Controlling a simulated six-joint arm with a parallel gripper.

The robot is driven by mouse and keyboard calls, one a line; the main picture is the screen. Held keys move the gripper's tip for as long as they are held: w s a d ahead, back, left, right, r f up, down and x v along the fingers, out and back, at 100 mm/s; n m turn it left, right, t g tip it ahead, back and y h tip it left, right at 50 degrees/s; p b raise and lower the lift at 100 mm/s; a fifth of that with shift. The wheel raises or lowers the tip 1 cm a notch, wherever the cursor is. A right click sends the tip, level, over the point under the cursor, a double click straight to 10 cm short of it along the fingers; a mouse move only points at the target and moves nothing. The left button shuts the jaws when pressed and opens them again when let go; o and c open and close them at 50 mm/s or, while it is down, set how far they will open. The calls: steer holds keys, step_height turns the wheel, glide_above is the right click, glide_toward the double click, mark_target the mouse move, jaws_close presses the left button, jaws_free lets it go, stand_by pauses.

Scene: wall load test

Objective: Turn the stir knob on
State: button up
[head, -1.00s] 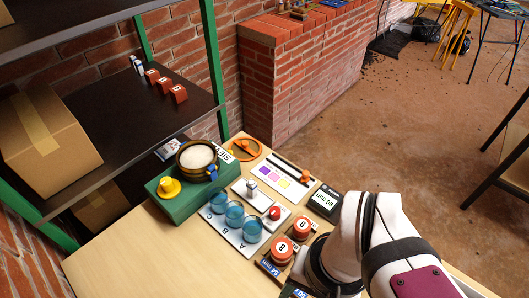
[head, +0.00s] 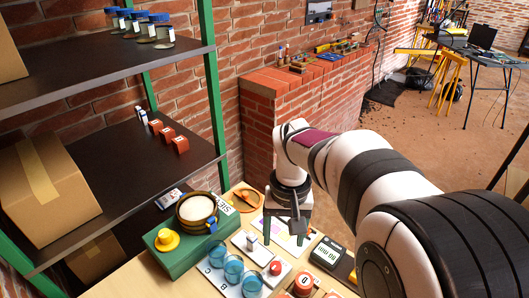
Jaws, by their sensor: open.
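No label reading "stir" is legible, so I cannot tell for sure which control is the stir knob. A round yellow knob (head: 167,240) sits on top of a green box (head: 182,263) at the left of the table. Beside it on the box is a round pan of white powder (head: 197,209) with a small blue part (head: 211,227) at its front. A white panel (head: 258,259) with a grey upright lever (head: 251,242) and a red button (head: 275,268) lies to the right. My gripper (head: 285,236) points down, open and empty, right of the pan and apart from the yellow knob.
Blue cups (head: 233,268) stand in a row in front of the white panel. An orange ring (head: 246,200) lies behind the pan, and a dark display box (head: 328,254) is right of my gripper. A dark shelf (head: 95,190) with a green post (head: 213,90) rises at the left.

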steer(key=n, duration=0.1)
glide_toward(276, 265)
step_height(276, 265, down, 9)
steer(key=shift+a+r, duration=0.15)
jaws_close()
